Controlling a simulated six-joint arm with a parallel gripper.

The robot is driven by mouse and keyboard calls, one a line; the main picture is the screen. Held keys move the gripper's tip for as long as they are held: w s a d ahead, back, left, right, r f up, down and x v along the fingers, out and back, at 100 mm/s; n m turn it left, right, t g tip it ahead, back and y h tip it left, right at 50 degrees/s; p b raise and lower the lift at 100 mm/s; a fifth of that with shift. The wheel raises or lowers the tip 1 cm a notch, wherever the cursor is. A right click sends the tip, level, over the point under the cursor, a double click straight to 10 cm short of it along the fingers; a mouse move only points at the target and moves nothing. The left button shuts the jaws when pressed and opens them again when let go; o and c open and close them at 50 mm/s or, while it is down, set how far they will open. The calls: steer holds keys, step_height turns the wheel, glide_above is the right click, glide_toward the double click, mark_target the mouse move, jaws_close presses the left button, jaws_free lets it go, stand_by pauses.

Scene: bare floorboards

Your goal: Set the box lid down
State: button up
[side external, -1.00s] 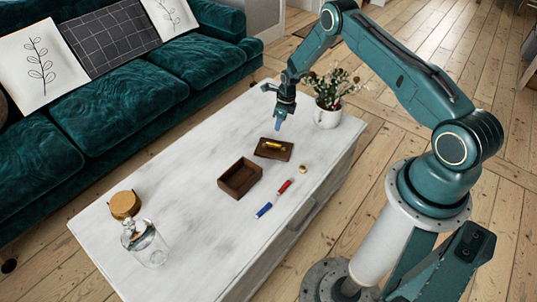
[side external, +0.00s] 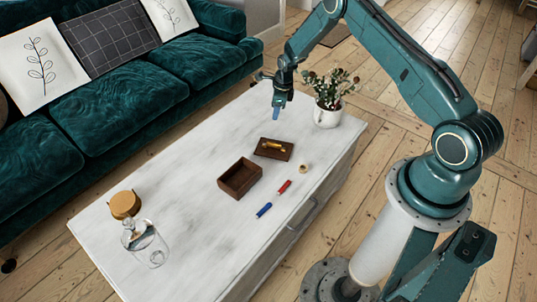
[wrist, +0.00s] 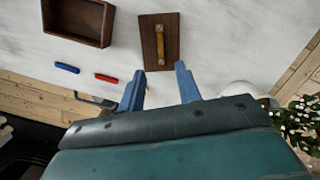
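The box lid (side external: 266,153) is a dark brown wooden panel with a brass handle (side external: 272,147). It lies flat on the white table, handle up, beside and apart from the open box (side external: 240,186). In the wrist view the lid (wrist: 150,48) is just beyond my fingertips, and the box (wrist: 80,22) is at the upper left. My gripper (side external: 276,114) is above the table behind the lid, not touching it. In the wrist view its two blue fingers (wrist: 159,70) are spread apart with nothing between them.
A blue marker (side external: 264,210), a red marker (side external: 285,187) and a tape roll (side external: 305,168) lie near the table's front edge. A white flower pot (side external: 327,117) stands right of my gripper. Coasters (side external: 125,204) and a glass decanter (side external: 145,245) stand at the left end.

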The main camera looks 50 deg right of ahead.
steer(key=s+a+r+n, duration=0.1)
steer(key=a+r+n, duration=0.15)
steer(key=r, duration=0.65)
steer(key=s+a+r+n+t, duration=0.15)
steer(key=r+n, duration=0.25)
steer(key=r, duration=0.4)
steer(key=s+a+r+n, duration=0.1)
steer(key=a+r+n, duration=0.2)
steer(key=r, duration=0.6)
steer(key=s+a+r+n, duration=0.6)
steer(key=s+r+n, duration=0.2)
steer(key=s+r, duration=0.3)
steer(key=s+a+r+n+t, duration=0.1)
steer(key=s+a+r+n, duration=0.1)
steer(key=s+n, duration=0.4)
steer(key=s+a+r+n+t, duration=0.1)
steer(key=s+a+r+n, duration=0.2)
steer(key=s, duration=1.2)
steer(key=a+n, duration=0.1)
steer(key=n, duration=0.2)
steer(key=shift+s+r+h, duration=0.2)
steer(key=shift+h, duration=0.1)
